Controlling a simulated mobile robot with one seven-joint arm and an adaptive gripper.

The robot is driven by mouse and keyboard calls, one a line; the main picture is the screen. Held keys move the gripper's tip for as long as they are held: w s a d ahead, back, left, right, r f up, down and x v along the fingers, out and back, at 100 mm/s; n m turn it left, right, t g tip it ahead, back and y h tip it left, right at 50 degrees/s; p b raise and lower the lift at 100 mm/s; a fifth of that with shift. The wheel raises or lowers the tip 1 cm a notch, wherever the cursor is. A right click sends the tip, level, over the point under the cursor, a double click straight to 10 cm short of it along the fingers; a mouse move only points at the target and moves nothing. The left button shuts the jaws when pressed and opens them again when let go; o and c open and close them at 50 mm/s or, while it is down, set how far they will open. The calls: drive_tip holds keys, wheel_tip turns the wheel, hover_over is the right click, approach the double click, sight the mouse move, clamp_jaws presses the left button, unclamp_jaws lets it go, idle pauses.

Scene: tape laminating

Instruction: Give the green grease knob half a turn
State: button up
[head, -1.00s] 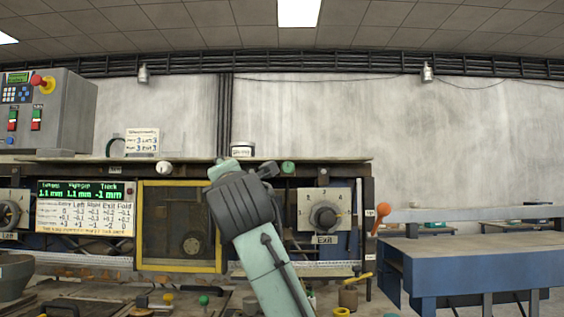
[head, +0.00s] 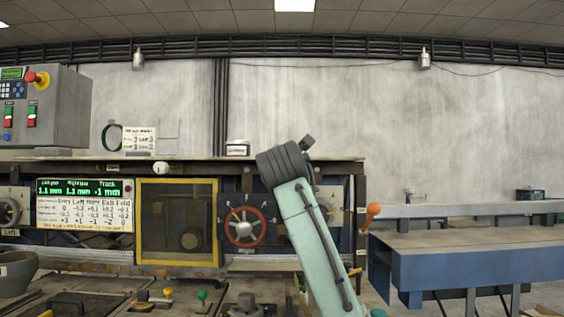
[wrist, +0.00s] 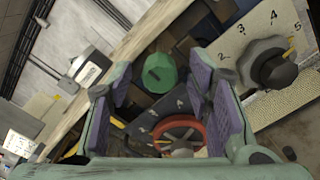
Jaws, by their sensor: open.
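The green grease knob (wrist: 160,73) shows in the wrist view as a faceted green cap under the machine's top edge. It lies between the two purple-padded fingers of my gripper (wrist: 165,84), ahead of them. The fingers are spread wide and no contact with the knob shows. In the head view my arm covers the knob and most of my gripper.
A red handwheel (head: 242,227) sits below the knob's place, and also shows in the wrist view (wrist: 178,133). A grey numbered dial (wrist: 270,66) is close to the right finger. An orange-tipped lever (head: 373,209) stands at the machine's right end.

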drive_tip(key=shift+w, duration=0.35)
drive_tip(key=shift+c, duration=0.2)
clamp_jaws()
